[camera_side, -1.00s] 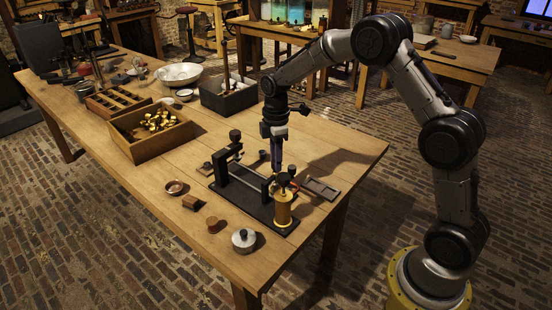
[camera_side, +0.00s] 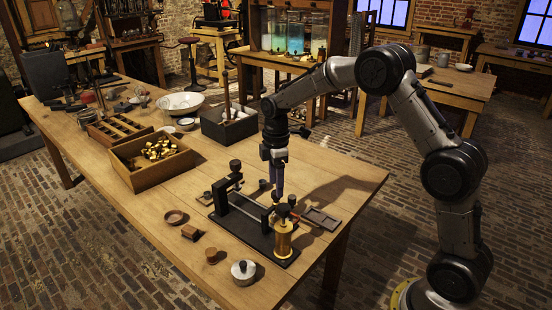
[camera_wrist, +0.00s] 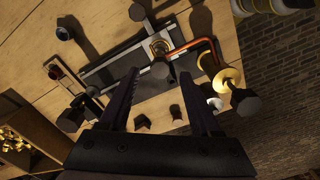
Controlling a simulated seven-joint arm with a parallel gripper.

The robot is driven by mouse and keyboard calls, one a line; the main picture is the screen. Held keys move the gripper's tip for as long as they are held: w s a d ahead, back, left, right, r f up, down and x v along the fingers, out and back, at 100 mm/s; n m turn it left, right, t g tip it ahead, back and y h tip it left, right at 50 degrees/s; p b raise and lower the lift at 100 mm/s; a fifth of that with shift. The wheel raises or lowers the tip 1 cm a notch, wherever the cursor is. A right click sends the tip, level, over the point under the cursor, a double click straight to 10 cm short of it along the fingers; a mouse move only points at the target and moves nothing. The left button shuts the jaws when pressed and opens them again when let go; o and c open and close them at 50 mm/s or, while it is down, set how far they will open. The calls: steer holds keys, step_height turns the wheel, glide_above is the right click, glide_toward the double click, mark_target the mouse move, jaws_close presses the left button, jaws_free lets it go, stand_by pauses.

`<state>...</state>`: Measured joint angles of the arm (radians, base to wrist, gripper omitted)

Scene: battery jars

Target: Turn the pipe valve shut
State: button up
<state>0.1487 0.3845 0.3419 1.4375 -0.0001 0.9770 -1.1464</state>
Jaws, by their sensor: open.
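A black-based apparatus (camera_side: 243,222) stands near the front of the wooden bench. At its front end is a brass cylinder (camera_side: 283,240) with a dark knob above it. In the wrist view, a bent copper pipe (camera_wrist: 205,42) runs beside a brass fitting (camera_wrist: 159,45). A brass disc (camera_wrist: 229,80) with a dark knob (camera_wrist: 246,102) lies to its right. Which part is the valve, I cannot tell for sure. My gripper (camera_side: 277,198) is open and points down over the apparatus. In the wrist view, its fingers (camera_wrist: 158,78) stand apart with nothing held between them.
A wooden box of brass pieces (camera_side: 152,175) stands at the left. A small dish (camera_side: 174,217), small brown pieces and a round lidded metal pot (camera_side: 243,272) lie along the front. A grey tray (camera_side: 320,219) lies right of the apparatus. A dark crate (camera_side: 229,128) stands behind.

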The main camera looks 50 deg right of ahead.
step_height(320, 180, up, 12)
steer(key=shift+f, duration=0.25)
steer(key=s+a+r+t, duration=0.2)
steer(key=s+r, duration=0.4)
steer(key=s, duration=0.1)
steer(key=s+a+r+t, duration=0.1)
steer(key=s+a+r, duration=0.2)
steer(key=s+r, duration=0.3)
steer(key=s+a+f+m+t, duration=0.1)
steer(key=s+f+m, duration=0.3)
steer(key=s, duration=0.4)
steer(key=s+a+f+m+t, duration=0.1)
steer(key=s+f+m, duration=0.4)
steer(key=s+m, duration=0.2)
steer(key=shift+s+f+t, duration=0.25)
steer(key=shift+s+t, duration=0.05)
steer(key=shift+s, duration=0.75)
